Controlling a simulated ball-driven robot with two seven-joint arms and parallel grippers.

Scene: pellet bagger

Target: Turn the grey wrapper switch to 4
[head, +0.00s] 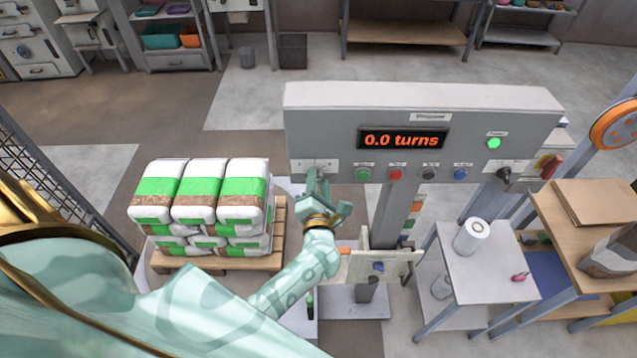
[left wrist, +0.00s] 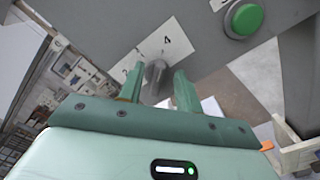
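The grey wrapper switch (left wrist: 154,74) is a small grey knob on a white label plate (left wrist: 166,48) in the left wrist view. A printed 4 shows on the plate above the knob, and another mark to the lower left is partly hidden. I cannot tell which mark the knob points to. My left gripper (left wrist: 158,84) is open, with one finger on each side of the knob and gaps visible. In the head view my left gripper (head: 319,182) is at the left end of the grey wrapper panel (head: 420,100), hiding most of the switch. My right gripper is not in view.
The panel display (head: 403,139) reads 0.0 turns. A row of coloured buttons and a black knob (head: 504,174) lie to the right, below a lit green lamp (head: 494,143). Stacked bags (head: 203,190) stand left of my forearm. A side table (head: 480,265) stands right.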

